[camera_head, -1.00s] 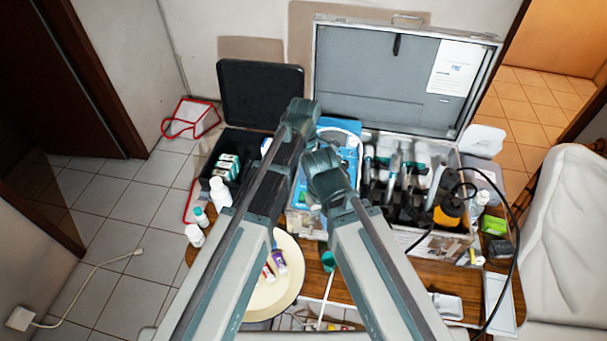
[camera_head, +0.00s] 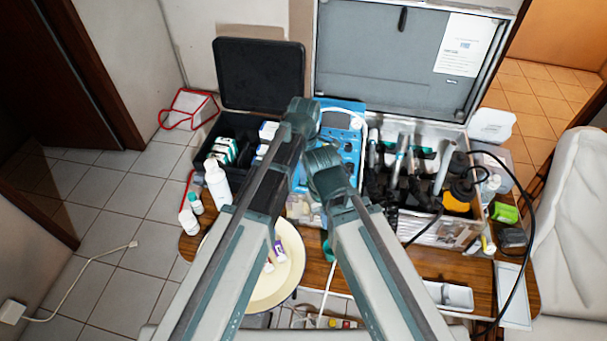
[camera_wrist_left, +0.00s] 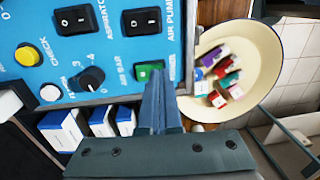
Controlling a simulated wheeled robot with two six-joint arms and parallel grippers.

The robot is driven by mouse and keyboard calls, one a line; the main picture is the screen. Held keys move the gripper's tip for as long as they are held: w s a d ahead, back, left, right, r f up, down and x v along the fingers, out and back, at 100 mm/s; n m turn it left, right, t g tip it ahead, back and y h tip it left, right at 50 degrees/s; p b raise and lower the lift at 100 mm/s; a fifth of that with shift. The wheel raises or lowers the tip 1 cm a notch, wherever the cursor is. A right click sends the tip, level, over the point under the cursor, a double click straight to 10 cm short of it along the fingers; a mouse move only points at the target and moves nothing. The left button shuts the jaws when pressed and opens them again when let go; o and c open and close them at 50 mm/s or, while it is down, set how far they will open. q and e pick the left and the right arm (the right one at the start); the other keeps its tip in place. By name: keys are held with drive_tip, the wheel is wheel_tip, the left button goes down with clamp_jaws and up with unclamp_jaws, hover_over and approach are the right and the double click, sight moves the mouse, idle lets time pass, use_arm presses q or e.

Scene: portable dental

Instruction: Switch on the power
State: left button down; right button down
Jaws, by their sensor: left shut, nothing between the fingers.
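The blue control panel (camera_head: 345,125) stands in the open case in the head view. In the left wrist view the blue panel (camera_wrist_left: 105,48) fills the upper left. It carries a small green switch (camera_wrist_left: 149,71), two black rocker switches (camera_wrist_left: 75,20) and (camera_wrist_left: 141,21), and a black knob (camera_wrist_left: 90,79). The label beside the green switch is partly hidden. My left gripper (camera_wrist_left: 160,85) is shut and empty, its tips at the lower right of the green switch; I cannot tell whether they touch it. My right arm shows in the head view, but its fingers do not.
A cream bowl (camera_head: 293,247) with small bottles sits on the wooden table, below the panel. White boxes (camera_wrist_left: 62,130) lie close beside the panel. Dental handpieces (camera_head: 402,160) fill the silver case. A white bottle (camera_head: 217,184) and a black cable (camera_head: 519,235) flank the cases.

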use_arm(q)
drive_tip(key=shift+s+f, duration=0.15)
drive_tip(key=shift+f, duration=0.05)
drive_tip(key=shift+r, duration=0.1)
drive_tip(key=shift+w+d+r, duration=0.1)
drive_tip(key=shift+w+r, duration=0.05)
drive_tip(key=shift+w, duration=0.75)
drive_tip(key=shift+r, duration=0.15)
